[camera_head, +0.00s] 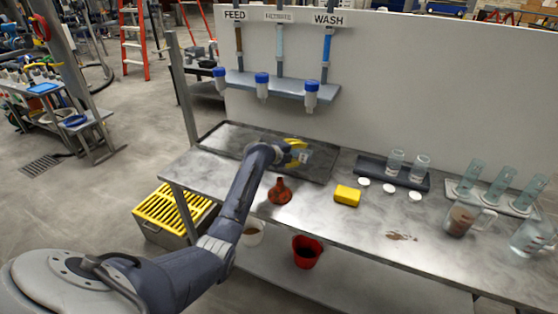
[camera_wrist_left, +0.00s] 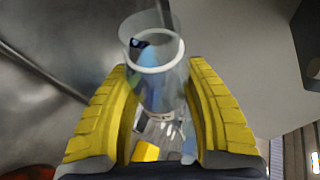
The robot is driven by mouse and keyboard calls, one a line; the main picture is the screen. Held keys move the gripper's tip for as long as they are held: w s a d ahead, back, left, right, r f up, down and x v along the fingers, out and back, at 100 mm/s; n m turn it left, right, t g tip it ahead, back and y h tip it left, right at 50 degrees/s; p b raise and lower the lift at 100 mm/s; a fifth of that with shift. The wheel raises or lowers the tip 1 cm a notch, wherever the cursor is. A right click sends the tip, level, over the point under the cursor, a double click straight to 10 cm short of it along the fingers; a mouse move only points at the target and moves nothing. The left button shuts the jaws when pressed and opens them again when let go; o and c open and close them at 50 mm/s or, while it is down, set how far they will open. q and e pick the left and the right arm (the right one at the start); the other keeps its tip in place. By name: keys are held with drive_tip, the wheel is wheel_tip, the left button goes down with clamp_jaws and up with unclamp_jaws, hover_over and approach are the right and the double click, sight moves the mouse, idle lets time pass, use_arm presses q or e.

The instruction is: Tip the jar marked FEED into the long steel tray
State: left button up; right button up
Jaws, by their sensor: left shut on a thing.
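The long steel tray (camera_head: 228,138) lies at the back left of the bench, against the white wall panel. My left gripper (camera_head: 297,153) is over its right part, shut on a clear jar. In the left wrist view the clear jar (camera_wrist_left: 160,92) sits between the yellow fingers (camera_wrist_left: 163,105), with a pale ring near its mouth. I cannot read a FEED mark on it or tell what it holds. In the head view the jar is mostly hidden by the gripper. My right gripper is not in view.

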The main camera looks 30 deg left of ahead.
use_arm(q)
drive_tip(key=shift+a+f+n+h, duration=0.1)
drive_tip(key=shift+f+n+h, duration=0.1)
drive_tip(key=shift+n+h, duration=0.25)
idle(0.4)
drive_tip(key=shift+a+r+n+t+h, duration=0.15)
drive_tip(key=shift+r+n+t+h, duration=0.1)
drive_tip(key=shift+n+t, duration=0.1)
drive_tip(key=shift+d+r, duration=0.1)
drive_tip(key=shift+d, duration=0.15)
drive_tip(key=shift+d, duration=0.15)
drive_tip(key=shift+r+n, duration=0.15)
drive_tip(key=shift+n, duration=0.15)
drive_tip(key=shift+f+n+t+h, duration=0.35)
drive_tip(key=shift+n+h, duration=0.15)
drive_tip(key=shift+n, duration=0.1)
idle(0.7)
drive_tip(key=shift+p, duration=0.3)
